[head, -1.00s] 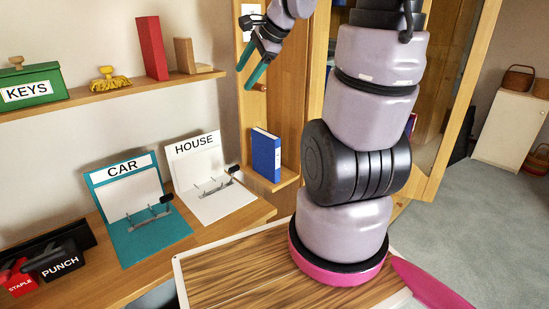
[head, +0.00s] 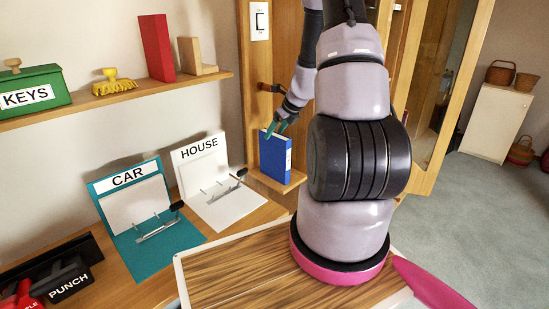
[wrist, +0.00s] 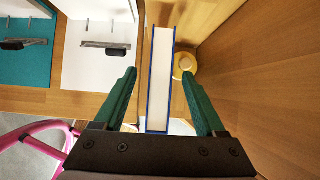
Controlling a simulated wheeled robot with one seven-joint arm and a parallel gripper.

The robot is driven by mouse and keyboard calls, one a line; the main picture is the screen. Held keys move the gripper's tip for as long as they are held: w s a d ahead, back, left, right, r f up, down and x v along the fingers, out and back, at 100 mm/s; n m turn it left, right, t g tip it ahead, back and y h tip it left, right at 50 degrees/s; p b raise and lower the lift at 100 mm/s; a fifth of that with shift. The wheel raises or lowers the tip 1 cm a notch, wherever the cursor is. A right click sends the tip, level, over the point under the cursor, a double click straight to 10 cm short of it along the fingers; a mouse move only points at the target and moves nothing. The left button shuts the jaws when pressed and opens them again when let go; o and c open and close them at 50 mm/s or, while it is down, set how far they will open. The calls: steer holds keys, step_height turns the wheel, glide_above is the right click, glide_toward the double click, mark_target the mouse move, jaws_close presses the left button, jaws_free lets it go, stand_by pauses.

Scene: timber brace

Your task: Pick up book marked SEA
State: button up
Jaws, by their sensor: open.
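A blue book (head: 275,157) with a white label on its spine stands upright on a small wooden ledge in the head view. Any lettering on the label is too small to read. My gripper (head: 276,129) is at the book's top edge. In the wrist view the book (wrist: 161,75) shows from above as a pale page block between blue covers. My open gripper (wrist: 161,82) has one green finger on each side of it, with a gap to both covers. The book is not gripped.
A wooden panel (wrist: 245,75) rises close on the right in the wrist view, with a round yellow item (wrist: 185,64) beside the book. The HOUSE binder (head: 210,180) and CAR binder (head: 145,215) lie open at left. A red book (head: 157,48) stands on the upper shelf.

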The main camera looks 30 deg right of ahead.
mark_target(271, 140)
steer(key=shift+s+x, duration=0.15)
steer(key=shift+x, duration=1.25)
steer(key=shift+s+x, duration=0.1)
steer(key=shift+x, duration=1.25)
steer(key=shift+d+f, duration=0.1)
steer(key=shift+f, duration=0.1)
jaws_close()
